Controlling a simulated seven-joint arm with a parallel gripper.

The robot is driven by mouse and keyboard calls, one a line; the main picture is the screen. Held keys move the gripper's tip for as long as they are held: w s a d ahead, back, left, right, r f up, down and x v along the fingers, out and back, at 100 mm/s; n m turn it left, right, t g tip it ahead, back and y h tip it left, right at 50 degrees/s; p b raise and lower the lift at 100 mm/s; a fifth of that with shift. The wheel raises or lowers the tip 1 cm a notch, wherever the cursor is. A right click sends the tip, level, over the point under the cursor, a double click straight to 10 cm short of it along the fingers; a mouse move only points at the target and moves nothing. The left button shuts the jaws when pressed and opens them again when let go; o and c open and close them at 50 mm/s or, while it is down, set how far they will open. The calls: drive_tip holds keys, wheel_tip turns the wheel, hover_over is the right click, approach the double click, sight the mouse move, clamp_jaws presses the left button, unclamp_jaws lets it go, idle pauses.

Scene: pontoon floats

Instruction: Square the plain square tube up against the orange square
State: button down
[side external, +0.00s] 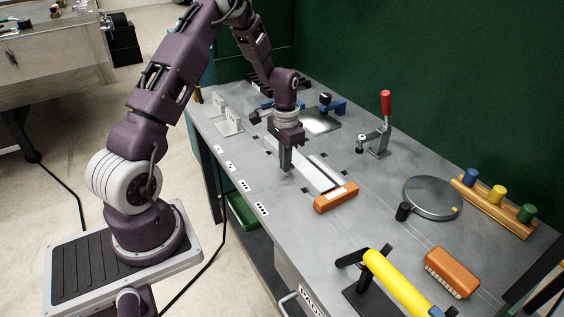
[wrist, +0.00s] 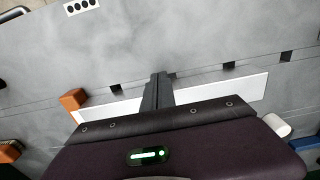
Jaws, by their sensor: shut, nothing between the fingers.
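The plain square tube (side external: 311,173) appears as a long pale bar lying flat on the grey bench. It also shows in the wrist view (wrist: 220,93), partly hidden behind my gripper. The orange square (side external: 336,198) lies across the near end of the bar. In the wrist view the orange square (wrist: 73,99) is at the bar's left end; I cannot tell whether they touch or are flush. My gripper (side external: 286,165) points down beside the tube's long side, with its fingers together and empty. The fingertips (wrist: 159,78) overlap the bar's edge in the wrist view.
A red-handled clamp (side external: 386,120) stands behind the tube. A round metal plate (side external: 433,197), a brush (side external: 452,272) and a yellow cylinder (side external: 397,282) are to the right. White brackets (side external: 228,120) stand at left. The bench in front of the tube is mostly clear.

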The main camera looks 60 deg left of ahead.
sight(295, 160)
drive_tip(key=shift+w, duration=1.65)
drive_tip(key=s, duration=0.3)
drive_tip(key=shift+s, duration=0.35)
wheel_tip(295, 160, up, 10)
drive_tip(key=r, duration=0.1)
drive_tip(key=s+d+r+t, duration=0.2)
drive_tip(key=s+d+r, duration=0.4)
drive_tip(key=d+r, duration=0.55)
drive_tip(key=s+d+r+t, duration=0.1)
drive_tip(key=s+d, duration=0.3)
drive_tip(key=s, duration=0.4)
drive_tip(key=s+d+r+t, duration=0.2)
drive_tip(key=s+d, duration=0.2)
drive_tip(key=s, duration=0.4)
drive_tip(key=shift+s+d+r+t, duration=0.3)
